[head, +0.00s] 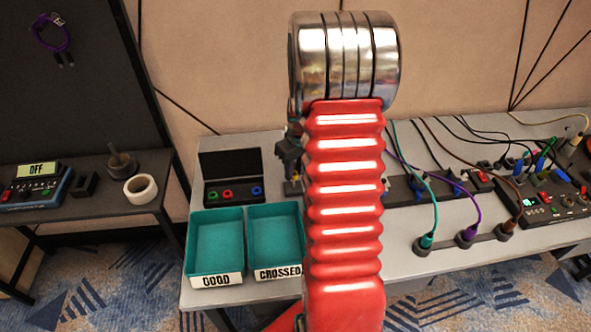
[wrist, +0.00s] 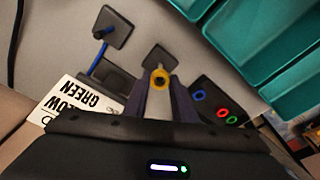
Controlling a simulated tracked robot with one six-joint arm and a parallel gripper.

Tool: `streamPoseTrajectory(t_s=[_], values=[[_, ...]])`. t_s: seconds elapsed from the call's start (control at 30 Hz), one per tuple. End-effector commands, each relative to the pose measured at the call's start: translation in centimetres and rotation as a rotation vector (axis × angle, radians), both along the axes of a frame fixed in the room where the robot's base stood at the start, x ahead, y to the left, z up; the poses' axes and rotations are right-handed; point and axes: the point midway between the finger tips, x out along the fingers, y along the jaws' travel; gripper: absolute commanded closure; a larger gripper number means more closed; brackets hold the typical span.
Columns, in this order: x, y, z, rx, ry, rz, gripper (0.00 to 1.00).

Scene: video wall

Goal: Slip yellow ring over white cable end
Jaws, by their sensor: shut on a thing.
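In the wrist view the yellow ring (wrist: 160,77) is between the tips of my gripper (wrist: 164,84), which is shut on it. A dark square plate (wrist: 157,54) shows just beyond the ring; I cannot tell whether they touch. I cannot make out a white cable end for certain near the ring.
The black ring box (head: 232,190) holds red, green and blue rings. Teal GOOD (head: 216,238) and CROSSED (head: 275,230) trays stand in front. A blue cable (wrist: 100,64) on another dark plate and label cards (wrist: 82,110) are close by. Cables and panels fill the right side.

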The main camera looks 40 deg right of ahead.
Motion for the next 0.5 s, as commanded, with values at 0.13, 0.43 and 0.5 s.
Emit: streamPoseTrajectory(t_s=[0.13,0.43,0.5], values=[[-0.02,0.00,-0.36,0.000,0.001,0.000,0.96],[-0.03,0.00,-0.98,0.001,0.001,0.000,0.96],[-0.03,0.00,-1.12,0.001,0.001,0.000,0.96]])
